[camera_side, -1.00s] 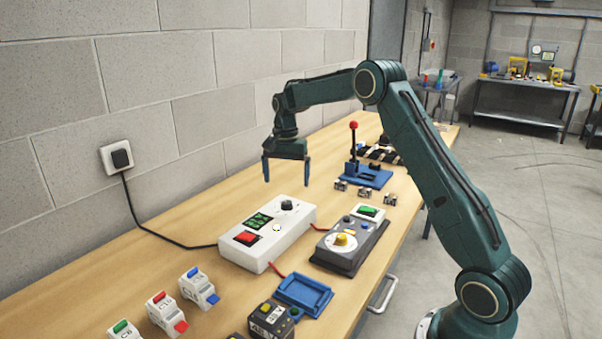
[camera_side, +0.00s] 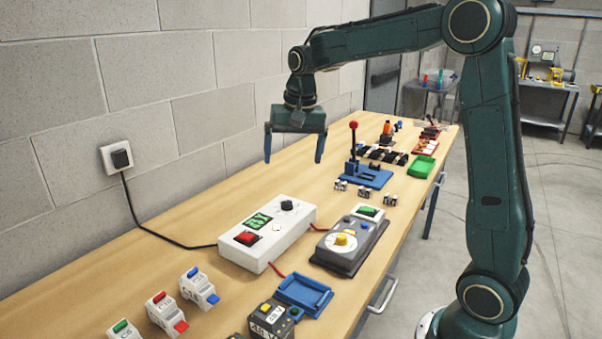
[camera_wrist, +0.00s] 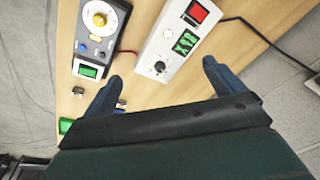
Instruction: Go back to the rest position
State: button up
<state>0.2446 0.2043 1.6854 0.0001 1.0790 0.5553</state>
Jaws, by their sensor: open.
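My gripper (camera_side: 294,146) is open and empty, with its two blue fingers pointing down, raised well above the bench. It hangs above and behind the white power box (camera_side: 267,234), which has a red switch, a green display and a black knob. In the wrist view my gripper (camera_wrist: 160,88) shows its fingers spread apart with nothing between them. The white box (camera_wrist: 178,42) and the grey control box with a yellow dial (camera_wrist: 100,28) lie below, beyond the fingertips.
The wooden bench (camera_side: 180,262) runs along a block wall with a socket (camera_side: 117,156). A blue lever press (camera_side: 362,172), a green tray (camera_side: 424,167), a blue tray (camera_side: 303,294), a black battery block (camera_side: 270,318) and several white breakers (camera_side: 199,287) stand on it.

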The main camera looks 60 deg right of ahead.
jog(key=s+a+r+n+t, duration=0.1)
jog(key=s+a+r+n, duration=0.15)
jog(key=s, duration=0.35)
jog(key=s+a+r+n+t, duration=0.1)
jog(key=s+a+n, duration=0.1)
jog(key=s+a, duration=0.3)
jog(key=s+a+f+n, duration=0.1)
jog(key=s+n, duration=0.1)
jog(key=s, duration=0.5)
jog(key=s+a+f+n+t, duration=0.1)
jog(key=s+a+f+n, duration=0.1)
jog(key=s, duration=0.5)
jog(key=shift+f+n+t, duration=0.3)
jog(key=shift+n, duration=0.05)
